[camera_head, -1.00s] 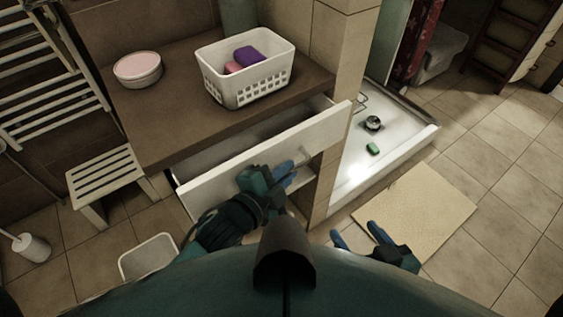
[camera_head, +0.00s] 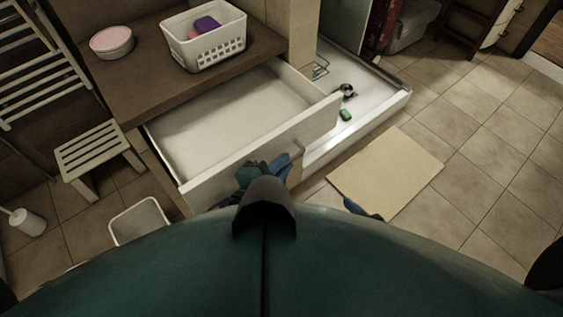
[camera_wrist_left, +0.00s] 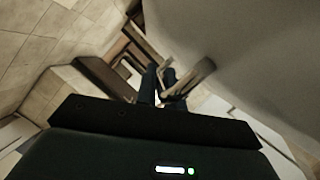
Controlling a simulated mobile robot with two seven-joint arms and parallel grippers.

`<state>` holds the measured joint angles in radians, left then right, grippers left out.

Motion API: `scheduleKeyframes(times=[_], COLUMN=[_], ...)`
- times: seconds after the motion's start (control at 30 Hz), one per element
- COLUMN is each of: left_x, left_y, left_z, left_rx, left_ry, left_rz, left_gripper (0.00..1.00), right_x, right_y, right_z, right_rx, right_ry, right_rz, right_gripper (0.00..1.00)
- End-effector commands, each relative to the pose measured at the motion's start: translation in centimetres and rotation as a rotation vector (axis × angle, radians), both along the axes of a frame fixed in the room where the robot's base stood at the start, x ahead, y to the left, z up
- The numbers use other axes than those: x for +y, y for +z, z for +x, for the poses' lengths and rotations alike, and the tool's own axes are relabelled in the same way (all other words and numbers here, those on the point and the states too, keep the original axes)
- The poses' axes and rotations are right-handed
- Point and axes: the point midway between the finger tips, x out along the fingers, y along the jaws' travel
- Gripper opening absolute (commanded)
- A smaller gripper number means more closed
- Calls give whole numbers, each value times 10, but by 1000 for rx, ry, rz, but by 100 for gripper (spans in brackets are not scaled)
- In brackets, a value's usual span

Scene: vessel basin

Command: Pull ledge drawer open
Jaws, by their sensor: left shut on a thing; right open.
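The white ledge drawer (camera_head: 225,120) is pulled well out from under the brown ledge (camera_head: 130,95) in the head view, and its inside looks empty. Its front panel faces me, with a metal handle (camera_head: 298,148) near the right end. My left gripper (camera_head: 280,163) is at the drawer front, its blue fingers shut on the handle. The left wrist view shows the fingers (camera_wrist_left: 162,85) around the handle (camera_wrist_left: 190,78), beside the pale drawer front. My right gripper (camera_head: 362,210) shows only as a blue fingertip above the mat's near edge; the rest is hidden by my body.
A white basket (camera_head: 205,48) with purple and pink items and a round pink-topped container (camera_head: 112,40) stand on the ledge. A slatted stool (camera_head: 95,150) and a white bin (camera_head: 138,222) are at left. A shower tray (camera_head: 375,100) and beige mat (camera_head: 388,172) are at right.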

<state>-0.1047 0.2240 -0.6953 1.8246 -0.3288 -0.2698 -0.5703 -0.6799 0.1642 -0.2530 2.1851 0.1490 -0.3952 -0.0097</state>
Motion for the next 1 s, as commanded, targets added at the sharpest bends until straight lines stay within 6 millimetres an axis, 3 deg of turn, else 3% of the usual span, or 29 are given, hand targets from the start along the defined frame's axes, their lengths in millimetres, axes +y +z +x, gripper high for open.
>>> scheduleKeyframes(times=[0.33, 0.37, 0.6, 0.87, 1.0], left_x=[1, 1, 0, 1, 8], left_y=[-1, -1, -1, 0, 2], left_z=[0, 0, 0, -1, -12], left_rx=[3, 3, 1, 1, 3], left_ry=[2, 2, 1, 0, 1], left_rz=[3, 3, 1, 1, 1], left_gripper=[0, 12, 32, 32, 32], right_x=[0, 0, 0, 0, 0], right_y=[0, 0, -1, -1, 1], right_z=[0, 0, -1, -2, -2], right_rx=[0, 0, 2, 3, 3], right_ry=[0, 0, 0, 0, 0], right_rz=[-1, -1, -1, 0, -1], right_gripper=[63, 63, 63, 63, 63])
